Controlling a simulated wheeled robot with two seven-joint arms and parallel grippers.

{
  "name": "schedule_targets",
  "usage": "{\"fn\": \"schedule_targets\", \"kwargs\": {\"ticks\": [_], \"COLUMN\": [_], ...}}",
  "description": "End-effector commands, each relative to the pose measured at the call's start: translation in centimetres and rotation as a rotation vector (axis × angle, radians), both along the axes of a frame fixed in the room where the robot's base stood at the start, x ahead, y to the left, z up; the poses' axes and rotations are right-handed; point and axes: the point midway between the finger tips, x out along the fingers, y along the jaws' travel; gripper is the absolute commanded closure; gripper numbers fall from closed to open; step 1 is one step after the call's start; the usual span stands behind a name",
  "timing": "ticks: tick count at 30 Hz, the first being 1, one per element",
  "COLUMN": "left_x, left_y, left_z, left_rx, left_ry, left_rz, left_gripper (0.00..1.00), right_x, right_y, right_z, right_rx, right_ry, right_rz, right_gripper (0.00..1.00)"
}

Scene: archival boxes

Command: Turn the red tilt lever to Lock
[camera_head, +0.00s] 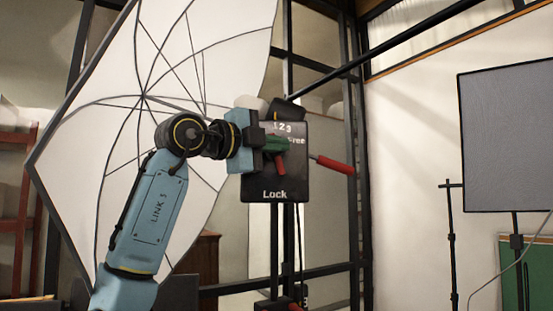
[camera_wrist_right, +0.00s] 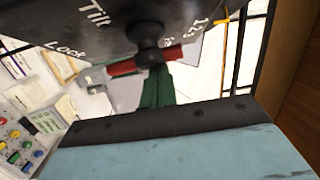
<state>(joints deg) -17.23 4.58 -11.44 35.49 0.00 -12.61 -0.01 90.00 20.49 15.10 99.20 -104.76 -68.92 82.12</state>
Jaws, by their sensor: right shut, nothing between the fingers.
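A dark head panel (camera_head: 255,187) carries the marks 1 2 3, Free and Lock. A short red lever part (camera_head: 280,164) points down from mid-panel, partly hidden behind my right gripper (camera_head: 276,143). A red grip (camera_head: 336,164) sticks out to the right of the panel. In the right wrist view a red bar (camera_wrist_right: 123,68) shows on both sides of a black knob, its left part towards Lock. My right gripper's green fingers (camera_wrist_right: 158,88) are shut and empty, close to the bar; I cannot tell whether they touch. My left gripper is not in view.
A large white umbrella screen (camera_head: 100,150) stands behind at the left. A grey panel on a stand (camera_head: 508,135) is at the right. A dark post carries the head. The right wrist view shows a button console (camera_wrist_right: 18,145) below.

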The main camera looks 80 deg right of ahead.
Motion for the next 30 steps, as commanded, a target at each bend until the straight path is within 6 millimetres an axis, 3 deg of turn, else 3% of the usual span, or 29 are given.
{"fn": "schedule_targets", "kwargs": {"ticks": [3,10,30], "left_x": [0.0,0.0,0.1], "left_y": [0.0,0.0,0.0], "left_z": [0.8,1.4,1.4], "left_rx": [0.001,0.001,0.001], "left_ry": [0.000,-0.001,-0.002], "left_rz": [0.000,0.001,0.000], "left_gripper": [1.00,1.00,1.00], "right_x": [-0.1,-0.1,-0.1], "right_y": [0.0,0.0,0.0], "right_z": [2.8,5.6,5.9], "right_rx": [-0.001,0.000,0.000], "right_ry": [-0.001,-0.001,0.000], "right_rz": [-0.001,-0.002,-0.002], "right_gripper": [1.00,1.00,1.00]}}
